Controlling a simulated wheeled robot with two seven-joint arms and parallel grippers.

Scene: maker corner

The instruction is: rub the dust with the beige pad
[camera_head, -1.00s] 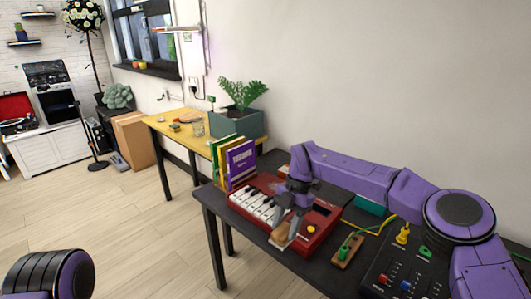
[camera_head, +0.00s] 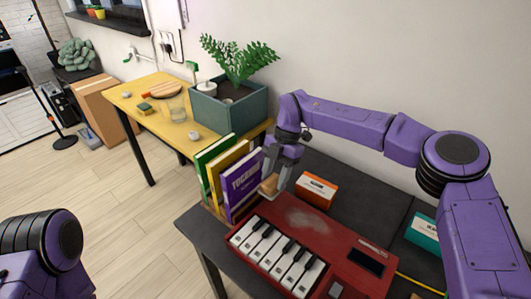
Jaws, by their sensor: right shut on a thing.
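A pale dust patch (camera_head: 308,221) lies on the back part of the top of the red keyboard (camera_head: 340,252), behind its white and black keys. My right gripper (camera_head: 277,179) is shut on the beige pad (camera_head: 270,188). The pad is near the keyboard's back left corner, left of and behind the dust, beside the purple book. The fingers partly hide it, and I cannot tell whether it touches anything below. Of my left arm only a purple and black link shows at the lower left; its gripper is out of view.
Upright books (camera_head: 239,184) stand left of the pad. An orange box (camera_head: 316,191) sits behind the keyboard, a teal box (camera_head: 423,232) to the right. The dark table (camera_head: 345,175) has bare room behind the keyboard. A yellow table (camera_head: 160,122) holds a planter (camera_head: 232,108).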

